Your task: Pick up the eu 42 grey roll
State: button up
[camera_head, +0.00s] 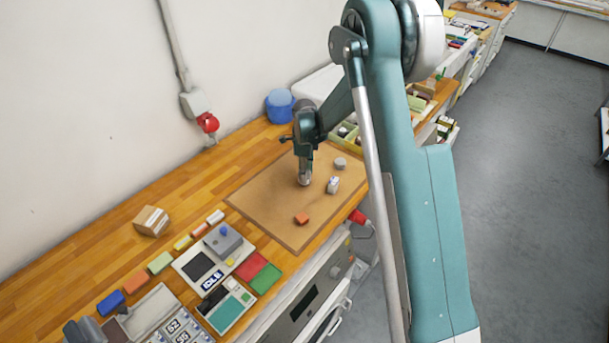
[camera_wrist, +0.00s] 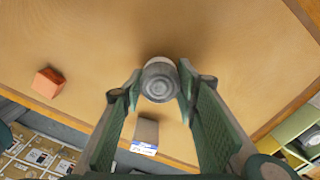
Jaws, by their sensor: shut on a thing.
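My gripper (camera_wrist: 160,88) is shut on a round grey roll (camera_wrist: 160,78), seen end-on between the fingertips in the wrist view. In the head view my gripper (camera_head: 304,168) points down over the tan mat (camera_head: 262,195), with the grey roll (camera_head: 304,180) at its tips. I cannot tell whether the roll touches the mat. No size marking on it is readable. A grey piece with a white and blue label (camera_wrist: 147,132) lies close by; it is also in the head view (camera_head: 333,185). Its label is too small to read.
An orange block (camera_head: 302,218) lies near the mat's front edge. A grey round piece (camera_head: 340,163) lies behind the labelled piece. A blue container (camera_head: 280,105) stands at the back by the wall. A cardboard box (camera_head: 151,221) and a device panel (camera_head: 212,258) are left of the mat.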

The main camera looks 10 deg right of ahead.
jog(key=shift+r+b, duration=0.5)
jog(key=shift+r, duration=4.4)
